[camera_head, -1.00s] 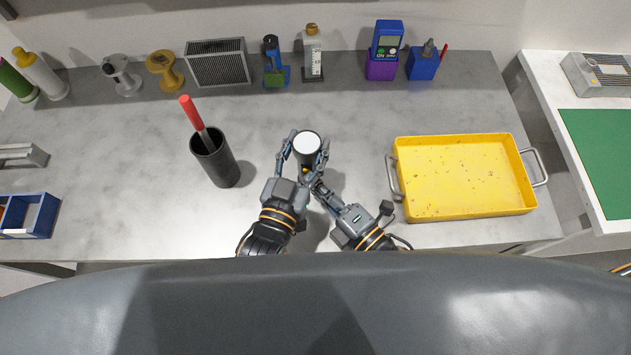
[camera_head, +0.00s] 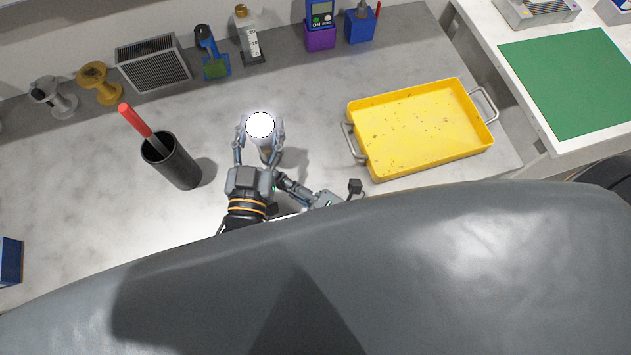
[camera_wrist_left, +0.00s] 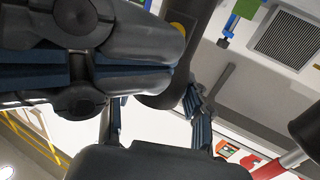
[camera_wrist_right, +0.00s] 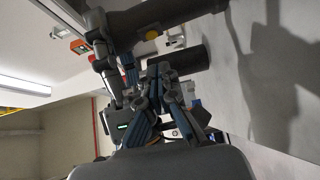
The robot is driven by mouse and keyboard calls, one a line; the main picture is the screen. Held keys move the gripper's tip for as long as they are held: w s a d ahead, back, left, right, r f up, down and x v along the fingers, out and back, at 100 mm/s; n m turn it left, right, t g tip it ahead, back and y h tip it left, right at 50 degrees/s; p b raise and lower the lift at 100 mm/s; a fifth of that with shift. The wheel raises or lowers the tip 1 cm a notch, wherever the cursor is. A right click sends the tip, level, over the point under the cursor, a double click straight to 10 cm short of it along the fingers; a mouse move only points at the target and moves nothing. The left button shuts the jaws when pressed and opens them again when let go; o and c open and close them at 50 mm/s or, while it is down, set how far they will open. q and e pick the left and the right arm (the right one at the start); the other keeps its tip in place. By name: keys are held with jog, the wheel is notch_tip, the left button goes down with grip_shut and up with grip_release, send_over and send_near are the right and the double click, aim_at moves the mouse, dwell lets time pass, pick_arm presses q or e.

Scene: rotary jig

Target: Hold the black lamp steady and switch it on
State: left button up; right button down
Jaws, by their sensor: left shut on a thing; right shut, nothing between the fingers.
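The black lamp (camera_head: 264,148) stands upright over the worktop, and its round top face glows bright white in the head view. My left gripper (camera_head: 261,130) is shut around the lamp, a finger on each side. The lamp's dark body also shows in the right wrist view (camera_wrist_right: 172,18), with a yellow button (camera_wrist_right: 152,35) on its side. My right gripper (camera_head: 277,178) is shut and empty, just below the lamp's body on the near side. Its fingers (camera_wrist_right: 159,70) point towards the lamp but sit apart from the button.
A black cup (camera_head: 172,162) with a red-handled tool (camera_head: 134,119) stands left of the lamp. A yellow tray (camera_head: 420,130) with metal handles lies to the right. Spools, a vented box (camera_head: 153,63) and small devices line the back. Worktop around the lamp is clear.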

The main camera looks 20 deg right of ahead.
pick_arm(q)
jog(key=shift+s+f, duration=0.1)
jog(key=shift+f, duration=0.3)
pick_arm(e)
jog(key=v, duration=1)
jog(key=shift+w, duration=0.1)
pick_arm(q)
jog(key=o, duration=1.2)
jog(key=shift+o, duration=0.5)
jog(key=shift+r, duration=0.15)
